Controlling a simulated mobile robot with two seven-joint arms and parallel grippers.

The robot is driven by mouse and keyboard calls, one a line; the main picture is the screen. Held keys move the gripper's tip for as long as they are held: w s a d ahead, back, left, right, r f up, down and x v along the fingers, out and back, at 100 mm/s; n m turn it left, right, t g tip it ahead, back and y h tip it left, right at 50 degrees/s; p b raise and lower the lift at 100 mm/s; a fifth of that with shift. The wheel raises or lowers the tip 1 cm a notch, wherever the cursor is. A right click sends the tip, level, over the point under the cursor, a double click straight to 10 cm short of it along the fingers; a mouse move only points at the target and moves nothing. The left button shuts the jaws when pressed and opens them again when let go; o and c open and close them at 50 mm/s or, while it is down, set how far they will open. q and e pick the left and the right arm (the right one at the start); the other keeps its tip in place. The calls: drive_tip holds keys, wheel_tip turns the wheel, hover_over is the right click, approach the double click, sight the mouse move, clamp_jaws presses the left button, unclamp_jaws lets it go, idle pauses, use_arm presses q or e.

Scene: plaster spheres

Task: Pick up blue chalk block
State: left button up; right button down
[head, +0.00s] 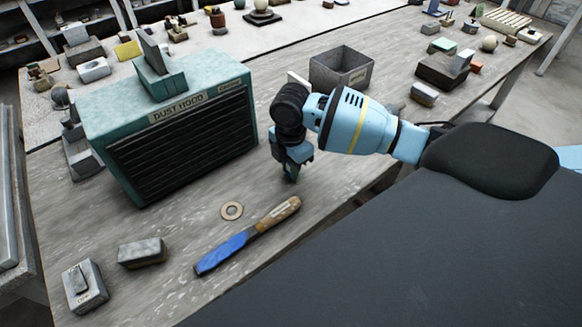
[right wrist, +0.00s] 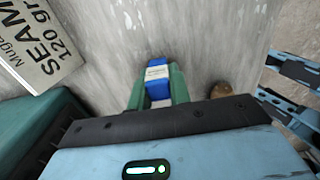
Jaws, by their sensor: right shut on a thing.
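The blue chalk block (right wrist: 157,85), with a pale label across it, sits between the two green fingers of my right gripper (head: 291,172) in the right wrist view. The fingers are shut on it from both sides. In the head view this gripper points down over the bench, just right of the dust hood, and it hides the block. I cannot tell whether the block touches the bench. My left gripper is not in view.
The teal dust hood (head: 178,135) stands close left of the gripper. A blue-bladed tool with a wooden handle (head: 277,214) and a ring (head: 232,211) lie in front. A grey open bin (head: 341,70) stands behind. A lettered card (right wrist: 38,45) shows in the wrist view.

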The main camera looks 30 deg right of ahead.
drive_tip(key=shift+r, duration=0.45)
wheel_tip(320, 180, up, 2)
drive_tip(key=shift+r, duration=0.2)
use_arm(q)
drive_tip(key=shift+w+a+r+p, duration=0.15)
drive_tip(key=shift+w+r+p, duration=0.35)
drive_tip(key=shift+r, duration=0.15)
use_arm(e)
drive_tip(key=s+d+r, duration=0.1)
drive_tip(key=s+d, duration=0.2)
drive_tip(key=s, duration=1.2)
drive_tip(key=shift+s+r, duration=0.15)
drive_tip(key=shift+s, duration=0.2)
